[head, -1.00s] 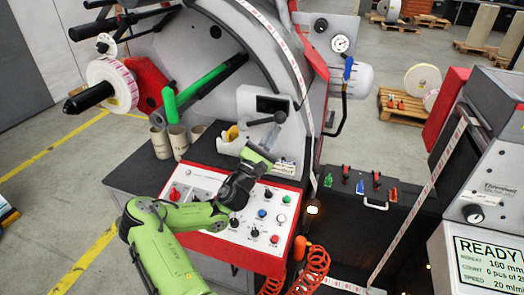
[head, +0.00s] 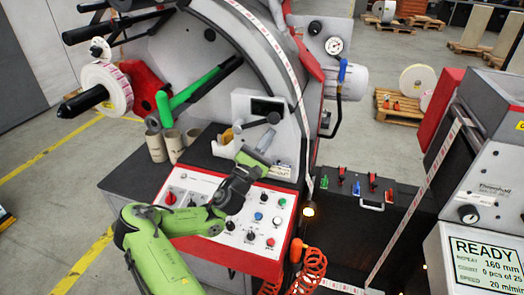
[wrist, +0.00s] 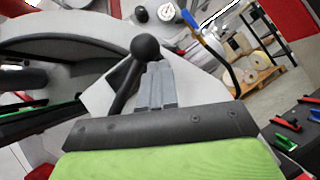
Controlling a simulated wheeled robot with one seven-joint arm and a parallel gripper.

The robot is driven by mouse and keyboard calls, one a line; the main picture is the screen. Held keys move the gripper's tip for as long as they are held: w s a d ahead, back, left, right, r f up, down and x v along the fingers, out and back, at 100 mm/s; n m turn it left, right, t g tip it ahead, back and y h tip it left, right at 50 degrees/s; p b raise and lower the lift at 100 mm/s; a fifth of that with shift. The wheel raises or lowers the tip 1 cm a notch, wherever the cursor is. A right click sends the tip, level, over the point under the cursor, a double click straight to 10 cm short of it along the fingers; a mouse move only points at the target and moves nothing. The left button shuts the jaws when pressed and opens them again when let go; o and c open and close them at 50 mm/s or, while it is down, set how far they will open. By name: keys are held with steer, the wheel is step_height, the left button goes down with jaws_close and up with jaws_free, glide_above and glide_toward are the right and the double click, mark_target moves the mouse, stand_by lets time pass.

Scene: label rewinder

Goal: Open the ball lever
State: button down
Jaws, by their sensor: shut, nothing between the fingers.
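The ball lever is a dark rod with a round black ball (head: 272,118) on its end. In the head view it sticks out to the right from a pale housing (head: 243,103) above the control panel. In the wrist view the ball (wrist: 145,47) is large and close, with its rod slanting down to the left. My gripper (head: 266,141) is shut and empty, just below the ball in the head view. In the wrist view its grey fingers (wrist: 157,78) stand together beside the rod, just under the ball. I cannot tell whether they touch.
The red-edged control panel (head: 228,217) with knobs and buttons lies under my arm. Cardboard cores (head: 157,146) stand to the left on the dark table. A green-handled bar (head: 190,93) is behind them. A black case (head: 350,225) stands at the right.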

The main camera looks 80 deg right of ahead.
steer(key=w+a+f+b, duration=0.1)
steer(key=a+f+b, duration=0.1)
steer(key=a+f, duration=0.6)
steer(key=shift+w+a+f, duration=0.2)
steer(key=shift+w+a, duration=0.05)
steer(key=shift+a, duration=0.1)
